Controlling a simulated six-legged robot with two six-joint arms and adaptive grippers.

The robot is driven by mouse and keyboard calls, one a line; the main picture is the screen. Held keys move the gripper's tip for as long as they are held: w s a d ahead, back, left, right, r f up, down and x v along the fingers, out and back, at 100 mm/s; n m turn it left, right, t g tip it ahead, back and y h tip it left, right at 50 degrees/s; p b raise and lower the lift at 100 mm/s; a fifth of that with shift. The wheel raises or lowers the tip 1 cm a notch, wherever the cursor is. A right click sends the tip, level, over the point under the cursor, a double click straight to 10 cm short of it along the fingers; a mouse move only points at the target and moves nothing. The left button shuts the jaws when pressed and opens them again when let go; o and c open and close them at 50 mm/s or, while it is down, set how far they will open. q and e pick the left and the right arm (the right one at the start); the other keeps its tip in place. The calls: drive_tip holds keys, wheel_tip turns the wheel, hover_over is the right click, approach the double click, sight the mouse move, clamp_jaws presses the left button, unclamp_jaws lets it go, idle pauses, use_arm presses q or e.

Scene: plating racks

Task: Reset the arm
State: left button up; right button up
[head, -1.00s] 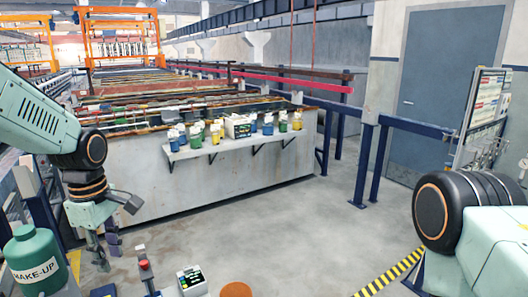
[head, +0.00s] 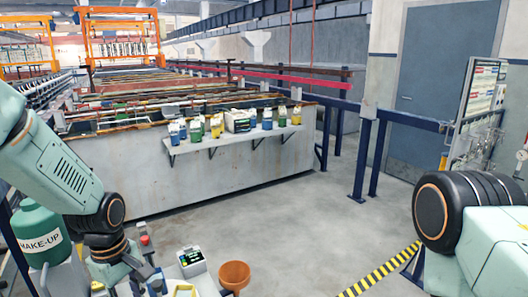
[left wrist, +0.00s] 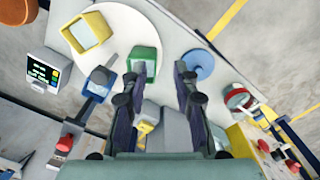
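My left gripper (left wrist: 158,78) is open in the left wrist view. Its two dark fingers stand apart over a light work surface, with nothing held between them. In the head view my left arm comes in from the left and bends down near the bottom edge, where the gripper is mostly cut off. My right arm shows at the right edge, but its gripper is out of view.
A green MAKE-UP jug (head: 42,238) stands beside my left arm. A meter with a display (head: 191,262) and an orange funnel (head: 235,272) are at the bottom. A yellow square-rimmed container (left wrist: 86,33) and a blue disc (left wrist: 198,65) lie near the gripper. Open floor lies ahead.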

use_arm(q)
drive_tip(key=s+d+f+m+b, duration=0.1)
drive_tip(key=s+f+m+b, duration=0.2)
drive_tip(key=f, duration=0.5)
drive_tip(key=s+d+f+m+b, duration=0.1)
drive_tip(key=s+d+f+b, duration=0.1)
drive_tip(key=s+f, duration=0.45)
drive_tip(key=s+d+f+m+b, duration=0.1)
drive_tip(key=s+f+m+b, duration=0.8)
drive_tip(key=s+f, duration=1.1)
drive_tip(key=shift+d+f+b, duration=0.3)
drive_tip(key=shift+f+b, duration=0.2)
drive_tip(key=shift+b, duration=0.65)
